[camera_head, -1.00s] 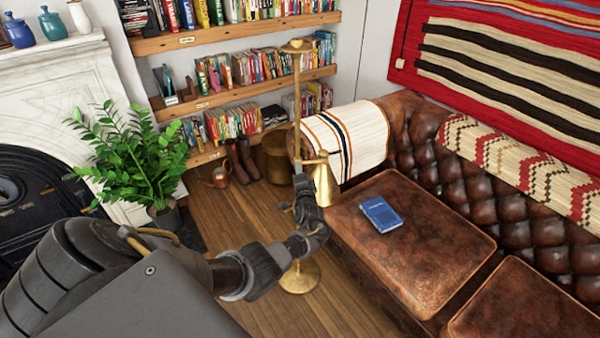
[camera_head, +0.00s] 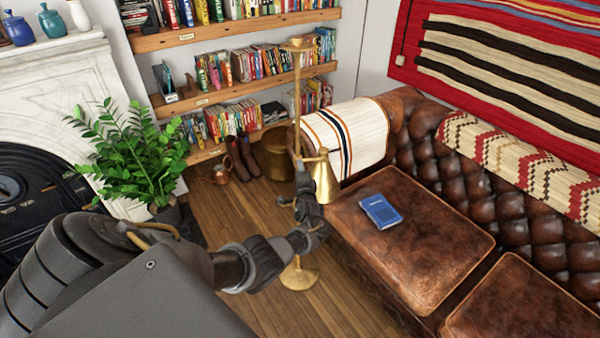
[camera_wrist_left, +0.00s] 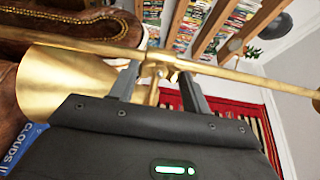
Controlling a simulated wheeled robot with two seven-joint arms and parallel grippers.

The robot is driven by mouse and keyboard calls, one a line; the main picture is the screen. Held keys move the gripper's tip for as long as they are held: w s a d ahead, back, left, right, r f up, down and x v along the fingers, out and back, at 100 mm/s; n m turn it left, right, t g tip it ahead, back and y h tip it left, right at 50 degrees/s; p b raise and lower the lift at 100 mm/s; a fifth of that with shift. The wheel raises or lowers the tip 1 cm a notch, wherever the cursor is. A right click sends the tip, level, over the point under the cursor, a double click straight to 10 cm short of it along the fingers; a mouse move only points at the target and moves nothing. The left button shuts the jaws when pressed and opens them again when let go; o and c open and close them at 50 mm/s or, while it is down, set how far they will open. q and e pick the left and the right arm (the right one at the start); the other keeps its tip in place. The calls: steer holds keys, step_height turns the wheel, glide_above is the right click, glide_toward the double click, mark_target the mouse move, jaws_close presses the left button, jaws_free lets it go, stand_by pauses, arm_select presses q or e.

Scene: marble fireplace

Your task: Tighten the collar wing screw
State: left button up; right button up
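A brass floor lamp stands in the middle of the head view, with a thin pole (camera_head: 297,95), a round base (camera_head: 299,277) and a cone shade (camera_head: 326,184). Its collar (camera_wrist_left: 158,68) joins the shade arm to the pole and shows in the left wrist view. A small brass piece below the collar, perhaps the wing screw, is partly hidden. My left gripper (camera_head: 301,172) is at the pole beside the shade, just below the collar. In the left wrist view its two fingers (camera_wrist_left: 163,76) are apart, with the collar area between them; no clear contact shows. My right gripper is not in view.
A brown leather sofa (camera_head: 395,235) with a blue book (camera_head: 380,211) stands right of the lamp. A potted plant (camera_head: 135,155) and a marble fireplace (camera_head: 50,75) are at left. Bookshelves (camera_head: 240,90) stand behind. Some wood floor (camera_head: 230,205) is clear.

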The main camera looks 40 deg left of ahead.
arm_select(q)
steer(key=o, duration=0.4)
steer(key=p+v, duration=0.1)
steer(key=v, duration=0.9)
steer(key=shift+s+d, duration=0.25)
steer(key=shift+d, duration=0.1)
